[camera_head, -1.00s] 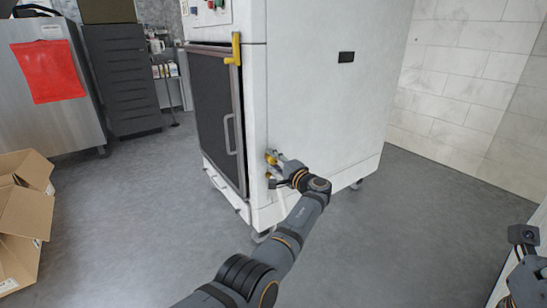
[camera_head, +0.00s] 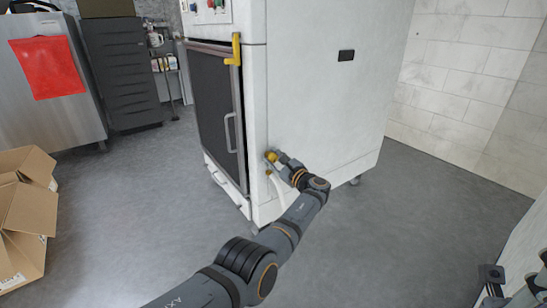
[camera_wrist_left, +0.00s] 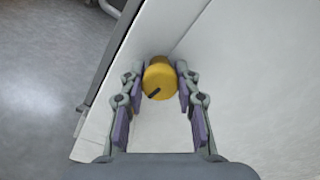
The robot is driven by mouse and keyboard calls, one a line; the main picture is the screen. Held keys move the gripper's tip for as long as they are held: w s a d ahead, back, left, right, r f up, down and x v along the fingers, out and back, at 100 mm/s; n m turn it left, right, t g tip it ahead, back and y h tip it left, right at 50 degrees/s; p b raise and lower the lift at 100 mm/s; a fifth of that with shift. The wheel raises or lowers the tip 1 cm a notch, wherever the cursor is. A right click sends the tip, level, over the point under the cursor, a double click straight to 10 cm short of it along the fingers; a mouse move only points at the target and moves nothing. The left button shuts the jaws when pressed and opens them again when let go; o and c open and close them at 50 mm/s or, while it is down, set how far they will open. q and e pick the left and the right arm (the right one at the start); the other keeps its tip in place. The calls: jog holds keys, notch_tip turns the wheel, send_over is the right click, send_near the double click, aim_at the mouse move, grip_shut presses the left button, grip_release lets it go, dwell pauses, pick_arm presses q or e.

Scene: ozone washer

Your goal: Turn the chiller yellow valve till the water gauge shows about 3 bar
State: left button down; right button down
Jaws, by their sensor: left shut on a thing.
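The yellow valve (camera_head: 271,156) sits low on the side of the white chiller cabinet (camera_head: 320,110), near its front edge. In the left wrist view the valve is a round yellow knob (camera_wrist_left: 160,78) with a dark mark on its face. My left gripper (camera_head: 276,160) is at the valve, and in the left wrist view its two fingers (camera_wrist_left: 160,80) are closed on the knob from both sides. The water gauge cannot be made out in either view. Part of my right arm shows at the lower right; its fingers cannot be made out.
The cabinet has a dark front door with a grey handle (camera_head: 230,133) and a yellow latch (camera_head: 235,50). A pale hose (camera_head: 278,190) hangs below the valve. Open cardboard boxes (camera_head: 22,225) lie at the left. The grey floor (camera_head: 390,235) to the right is clear.

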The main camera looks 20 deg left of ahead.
aim_at(267, 128)
pick_arm(q)
jog(key=m, duration=0.3)
jog(key=shift+m+p, duration=0.3)
jog(key=shift+m, duration=1.8)
jog(key=shift+f, duration=0.1)
jog(key=c, duration=1)
grip_release()
jog(key=shift+o, duration=0.2)
notch_tip(267, 128, up, 10)
jog(key=shift+r, duration=0.1)
